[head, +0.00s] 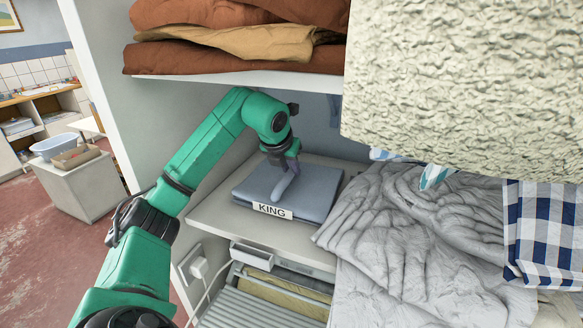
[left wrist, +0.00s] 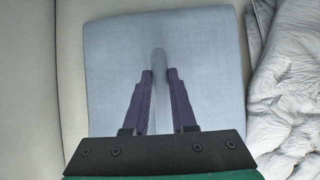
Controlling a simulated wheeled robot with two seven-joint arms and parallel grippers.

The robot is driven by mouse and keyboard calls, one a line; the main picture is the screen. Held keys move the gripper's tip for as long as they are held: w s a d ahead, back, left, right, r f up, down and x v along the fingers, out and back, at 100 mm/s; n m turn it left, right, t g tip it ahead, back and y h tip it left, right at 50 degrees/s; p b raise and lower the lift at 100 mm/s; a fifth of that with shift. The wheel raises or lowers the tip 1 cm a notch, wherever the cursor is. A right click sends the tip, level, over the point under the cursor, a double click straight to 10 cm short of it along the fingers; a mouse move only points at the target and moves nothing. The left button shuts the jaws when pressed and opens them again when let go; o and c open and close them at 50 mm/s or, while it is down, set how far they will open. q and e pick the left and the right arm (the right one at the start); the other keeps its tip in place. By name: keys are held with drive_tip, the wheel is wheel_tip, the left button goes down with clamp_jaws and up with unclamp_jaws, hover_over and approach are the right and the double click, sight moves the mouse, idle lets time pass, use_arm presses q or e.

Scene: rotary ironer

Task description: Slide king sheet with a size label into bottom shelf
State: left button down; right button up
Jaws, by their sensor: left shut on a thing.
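The king sheet (head: 311,190) is a folded blue-grey bundle with a white KING label (head: 272,211) on its front edge. It lies flat on a pale shelf board (head: 225,226) under the upper shelf (head: 235,79). My left gripper (head: 284,186) reaches down onto the top of the sheet. In the left wrist view its purple fingers (left wrist: 159,75) are shut on a raised ridge of the sheet (left wrist: 115,65), near its middle. The sheet's back edge is partly hidden by my arm in the head view. My right gripper is not in view.
Brown and tan folded cloths (head: 230,42) fill the upper shelf. A crumpled grey cloth (head: 410,240) lies close right of the sheet. A rough cream cloth-like mass (head: 460,80) blocks the upper right. A blue-white checked cloth (head: 545,228) hangs at the right edge.

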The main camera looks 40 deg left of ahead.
use_arm(q)
drive_tip(key=shift+s+a, duration=0.1)
drive_tip(key=shift+a, duration=0.05)
drive_tip(key=shift+f, duration=0.25)
drive_tip(key=c, duration=0.6)
unclamp_jaws()
drive_tip(key=shift+w+r, duration=0.1)
drive_tip(key=shift+w, duration=0.1)
drive_tip(key=shift+c, duration=0.2)
drive_tip(key=shift+s, duration=0.1)
